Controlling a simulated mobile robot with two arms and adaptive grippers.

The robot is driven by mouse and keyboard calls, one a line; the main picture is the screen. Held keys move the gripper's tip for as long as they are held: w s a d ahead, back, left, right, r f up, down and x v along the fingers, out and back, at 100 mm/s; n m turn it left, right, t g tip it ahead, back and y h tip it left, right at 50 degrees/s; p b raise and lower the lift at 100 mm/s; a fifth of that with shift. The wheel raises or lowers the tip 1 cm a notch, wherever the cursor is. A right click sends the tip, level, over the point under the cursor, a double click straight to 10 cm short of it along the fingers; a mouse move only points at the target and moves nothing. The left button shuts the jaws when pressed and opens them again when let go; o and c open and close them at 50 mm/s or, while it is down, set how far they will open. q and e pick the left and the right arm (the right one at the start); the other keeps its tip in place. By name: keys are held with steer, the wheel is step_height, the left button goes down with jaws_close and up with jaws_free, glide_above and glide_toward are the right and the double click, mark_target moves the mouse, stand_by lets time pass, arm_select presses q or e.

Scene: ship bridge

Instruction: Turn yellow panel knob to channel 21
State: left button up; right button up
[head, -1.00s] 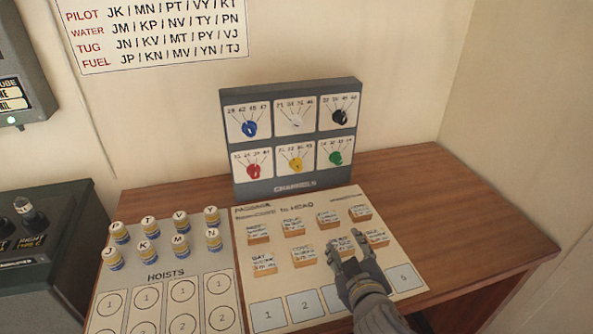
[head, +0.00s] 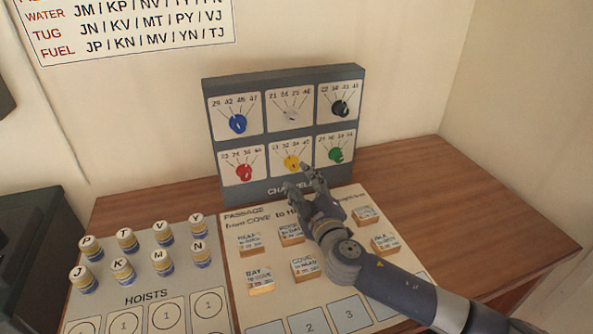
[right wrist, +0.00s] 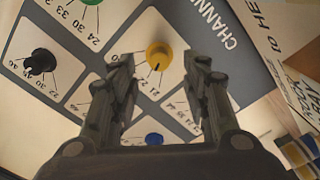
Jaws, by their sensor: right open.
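The yellow knob (head: 291,163) sits in the bottom middle square of the grey channels panel (head: 285,84). Small numbers are printed in an arc above it; its exact setting is too small to read in the head view. In the right wrist view the yellow knob (right wrist: 159,56) shows its dark pointer mark, just beyond and between my fingertips. My right gripper (head: 305,184) is open in front of the panel, just below the yellow knob, with its fingers (right wrist: 163,75) apart on either side and nothing between them. My left gripper is not in view.
Blue (head: 238,123), white, black, red (head: 244,172) and green (head: 336,154) knobs surround the yellow one. Below lie a passage board (head: 232,214) with small wooden blocks and a hoists board (head: 190,276) with several labelled cylinders. The desk's right side is clear.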

mark_target(295, 168)
steer(key=x, duration=0.4)
steer(key=shift+w+a, duration=0.1)
steer(key=shift+w, duration=0.15)
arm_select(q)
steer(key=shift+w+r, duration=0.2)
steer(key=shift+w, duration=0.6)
arm_select(e)
jaws_close()
